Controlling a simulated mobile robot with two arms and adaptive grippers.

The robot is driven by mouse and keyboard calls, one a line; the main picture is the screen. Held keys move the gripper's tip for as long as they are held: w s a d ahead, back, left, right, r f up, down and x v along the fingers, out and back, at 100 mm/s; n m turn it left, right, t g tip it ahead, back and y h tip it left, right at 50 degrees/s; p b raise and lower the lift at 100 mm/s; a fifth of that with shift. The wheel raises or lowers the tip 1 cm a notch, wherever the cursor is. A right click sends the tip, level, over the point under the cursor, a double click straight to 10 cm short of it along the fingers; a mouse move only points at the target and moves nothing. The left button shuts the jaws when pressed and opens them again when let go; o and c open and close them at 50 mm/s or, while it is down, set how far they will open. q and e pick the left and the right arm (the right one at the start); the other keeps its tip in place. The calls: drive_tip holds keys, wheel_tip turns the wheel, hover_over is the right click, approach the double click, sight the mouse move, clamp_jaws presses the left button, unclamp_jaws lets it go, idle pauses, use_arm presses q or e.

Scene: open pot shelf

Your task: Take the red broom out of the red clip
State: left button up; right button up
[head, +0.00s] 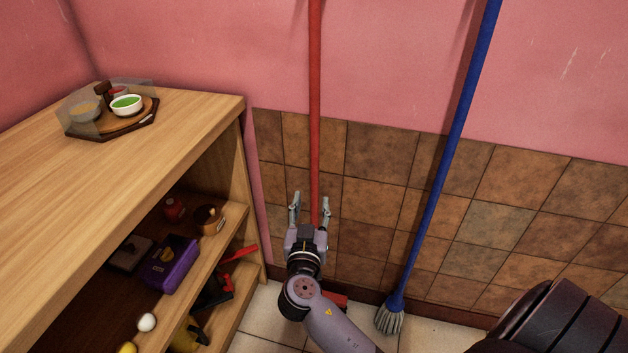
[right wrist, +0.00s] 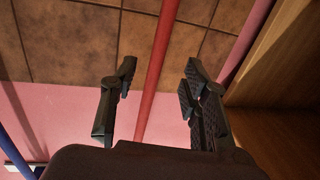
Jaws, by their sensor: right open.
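The red broom (head: 314,110) stands upright against the wall, its long handle running up past the top edge of the head view. A red part at its foot (head: 336,299) is mostly hidden behind my right arm. My right gripper (head: 310,207) is open at the lower part of the handle, with one finger on each side. In the right wrist view the handle (right wrist: 163,45) passes between the spread fingers of this gripper (right wrist: 158,80), apart from both. I cannot tell how deep it lies between them. The red clip is not visible. My left gripper is not in view.
A blue broom (head: 447,165) leans on the wall to the right. A wooden shelf (head: 190,130) stands close on the left, with a tray of bowls (head: 75,133) on top and a purple box (head: 170,264) inside. The tiled wall between the brooms is clear.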

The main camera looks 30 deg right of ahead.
sight(314, 180)
drive_tip(key=x, duration=1)
drive_tip(key=shift+w+d, duration=0.15)
drive_tip(key=shift+c, duration=0.2)
clamp_jaws()
drive_tip(key=c, duration=0.6)
unclamp_jaws()
clamp_jaws()
